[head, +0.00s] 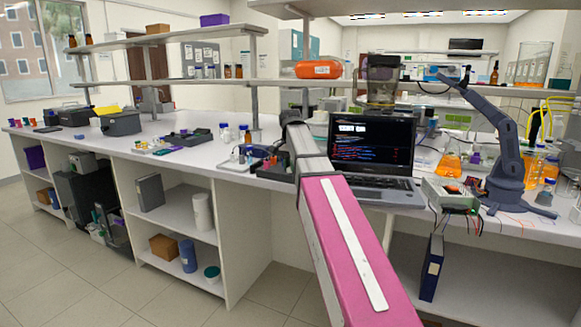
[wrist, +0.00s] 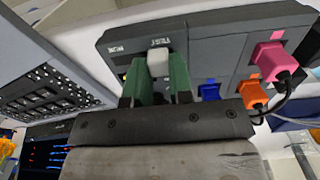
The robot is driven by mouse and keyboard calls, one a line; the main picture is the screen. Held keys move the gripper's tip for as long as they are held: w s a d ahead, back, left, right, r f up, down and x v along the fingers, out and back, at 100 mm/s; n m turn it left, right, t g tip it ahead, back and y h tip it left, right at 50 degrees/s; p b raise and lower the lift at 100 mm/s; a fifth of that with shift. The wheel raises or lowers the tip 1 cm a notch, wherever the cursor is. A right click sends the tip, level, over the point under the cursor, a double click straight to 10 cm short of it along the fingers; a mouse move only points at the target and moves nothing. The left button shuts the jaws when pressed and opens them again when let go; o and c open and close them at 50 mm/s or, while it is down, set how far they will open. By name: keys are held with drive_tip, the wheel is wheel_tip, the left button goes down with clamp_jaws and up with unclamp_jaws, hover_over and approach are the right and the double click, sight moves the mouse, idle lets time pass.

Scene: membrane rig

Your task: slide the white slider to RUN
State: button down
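The white slider (wrist: 158,63) sits on the front of a dark grey rig box (wrist: 215,32) in the wrist view. My gripper (wrist: 158,86) has its two green fingertips on either side of the slider, close against it with no clear gap. White lettering stands above the slider and to its left, too small to read surely. In the head view my arm reaches to the bench beside the laptop; the dark rig (head: 274,170) shows partly there, and my fingers and the slider are hidden.
Pink (wrist: 275,60), orange (wrist: 252,94) and blue (wrist: 209,91) plugs stick out of the rig right of my fingers, some with cables. An open laptop (head: 372,150) stands close to the right of the rig. A shelf (head: 200,88) runs above the bench.

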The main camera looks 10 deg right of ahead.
drive_tip(key=shift+s+d, duration=0.6)
drive_tip(key=shift+d, duration=0.2)
drive_tip(key=shift+s+d, duration=0.6)
drive_tip(key=shift+d, duration=0.2)
drive_tip(key=c, duration=1)
unclamp_jaws()
drive_tip(key=shift+d, duration=0.1)
drive_tip(key=shift+r, duration=0.1)
wheel_tip(320, 180, up, 11)
drive_tip(key=shift+f, duration=0.2)
